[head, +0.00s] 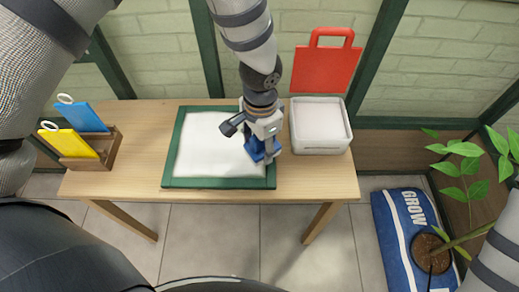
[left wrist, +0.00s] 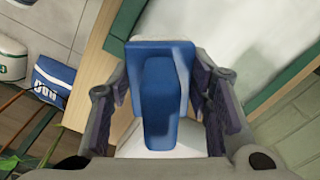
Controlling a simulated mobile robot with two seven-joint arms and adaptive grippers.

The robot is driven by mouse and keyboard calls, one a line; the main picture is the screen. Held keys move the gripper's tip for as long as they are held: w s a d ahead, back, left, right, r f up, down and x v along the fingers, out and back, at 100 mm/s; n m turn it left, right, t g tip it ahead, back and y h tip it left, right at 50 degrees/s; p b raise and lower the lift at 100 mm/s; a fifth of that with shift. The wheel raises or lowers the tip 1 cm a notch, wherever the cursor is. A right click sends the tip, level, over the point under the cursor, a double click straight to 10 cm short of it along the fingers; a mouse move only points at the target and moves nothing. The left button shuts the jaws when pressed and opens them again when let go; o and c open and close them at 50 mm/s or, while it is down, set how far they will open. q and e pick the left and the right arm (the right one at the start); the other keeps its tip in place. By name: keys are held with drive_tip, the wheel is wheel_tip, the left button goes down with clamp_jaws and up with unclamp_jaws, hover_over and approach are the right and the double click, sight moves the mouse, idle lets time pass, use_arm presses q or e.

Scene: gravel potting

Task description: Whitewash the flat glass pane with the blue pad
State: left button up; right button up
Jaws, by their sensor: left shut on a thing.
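The flat pane (head: 205,150) lies on the wooden table in a dark green frame. Its visible surface looks white. My left gripper (head: 264,146) is over the pane's right side, shut on the blue pad (head: 256,154). In the left wrist view the blue pad (left wrist: 160,95) sits between both fingers (left wrist: 165,105), with white surface behind it. The pad's lower edge is near the frame's right side; I cannot tell whether it touches the pane. The gripper hides part of the pane and frame. My right gripper is not in view.
A white tub (head: 320,143) with a raised red lid (head: 325,68) stands right of the pane. A wooden rack (head: 108,148) at the left holds a blue piece (head: 87,117) and a yellow piece (head: 72,143). A blue GROW bag (head: 392,235) and a plant (head: 466,165) are at the right.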

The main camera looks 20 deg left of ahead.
use_arm(q)
drive_tip(key=shift+r, duration=1.75)
